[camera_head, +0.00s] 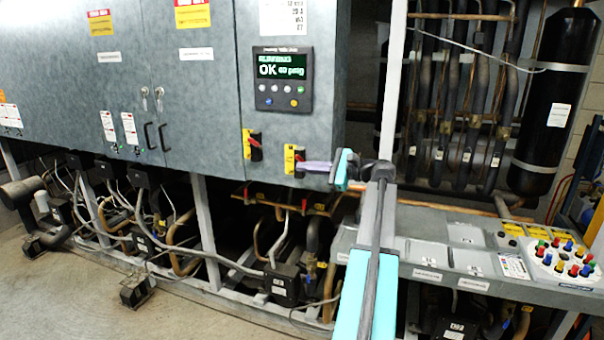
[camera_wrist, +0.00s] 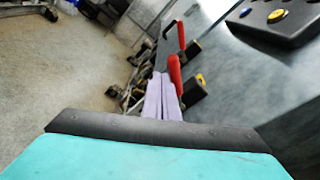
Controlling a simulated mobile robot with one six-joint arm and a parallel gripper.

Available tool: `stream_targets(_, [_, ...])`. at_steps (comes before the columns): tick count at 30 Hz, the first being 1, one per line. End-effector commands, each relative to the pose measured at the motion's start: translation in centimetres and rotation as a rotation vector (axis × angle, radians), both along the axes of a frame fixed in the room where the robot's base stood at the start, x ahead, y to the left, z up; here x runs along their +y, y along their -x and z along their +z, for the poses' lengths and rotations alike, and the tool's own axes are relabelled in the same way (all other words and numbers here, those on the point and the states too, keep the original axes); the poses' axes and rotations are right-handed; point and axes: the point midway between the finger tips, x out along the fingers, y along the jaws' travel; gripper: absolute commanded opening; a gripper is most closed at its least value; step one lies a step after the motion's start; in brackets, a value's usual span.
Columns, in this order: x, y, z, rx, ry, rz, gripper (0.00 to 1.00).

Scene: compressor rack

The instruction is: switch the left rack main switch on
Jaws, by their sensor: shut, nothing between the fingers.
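Two rotary switches with yellow plates sit low on the grey cabinet's right part in the head view. The left switch (camera_head: 251,145) has a red handle on a black base; its handle also shows as the farther red lever (camera_wrist: 181,36) in the wrist view. The right switch (camera_head: 292,158) is partly hidden by my gripper (camera_head: 305,165); its red handle (camera_wrist: 175,74) is the nearer one in the wrist view. My gripper's pale lavender fingers (camera_wrist: 160,78) are shut and empty, close beside this nearer handle. I cannot tell whether they touch it.
The controller display (camera_head: 282,79) reads "OK" above the switches; its buttoned panel (camera_wrist: 275,18) also shows in the wrist view. Pipes and compressors (camera_head: 284,284) lie below the cabinet. A bench with coloured buttons (camera_head: 559,258) stands at right. Floor is open at lower left.

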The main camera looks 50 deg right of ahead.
Motion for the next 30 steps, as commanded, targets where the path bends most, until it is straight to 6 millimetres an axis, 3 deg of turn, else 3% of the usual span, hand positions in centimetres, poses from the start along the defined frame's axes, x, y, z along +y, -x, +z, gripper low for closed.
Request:
stream_targets(19, [-0.03,-0.44,1.13,-0.006,0.0,0.002,0.0])
stream_targets(30, [0.37,-0.48,0.76,-0.007,0.0,0.003,0.0])
